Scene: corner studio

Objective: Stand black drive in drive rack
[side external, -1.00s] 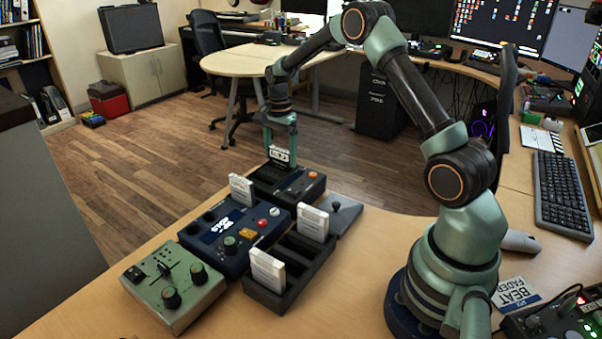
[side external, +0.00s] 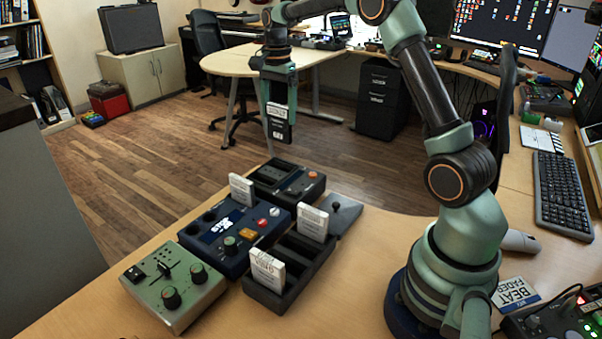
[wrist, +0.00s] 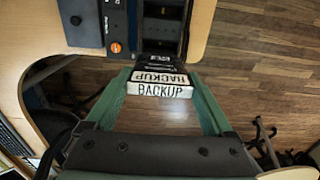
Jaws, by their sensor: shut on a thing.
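My gripper (side external: 279,92) is shut on the black drive (side external: 279,125), which hangs upright in the air above and behind the black unit. In the wrist view the black drive (wrist: 156,68) shows its white "BACKUP" label between the jaws of my gripper (wrist: 158,100). The drive rack (side external: 308,272) is a long black holder on the table, nearer the side camera. One white drive (side external: 267,271) stands at its front end and another white drive (side external: 314,223) towards its back. Open room shows between them.
A black unit (side external: 272,178) with recesses and an orange knob lies at the table's far edge. A blue box (side external: 225,240) with a white drive (side external: 241,189) at its back sits left of the rack. A green box (side external: 175,290) and grey wedge (side external: 343,212) flank them.

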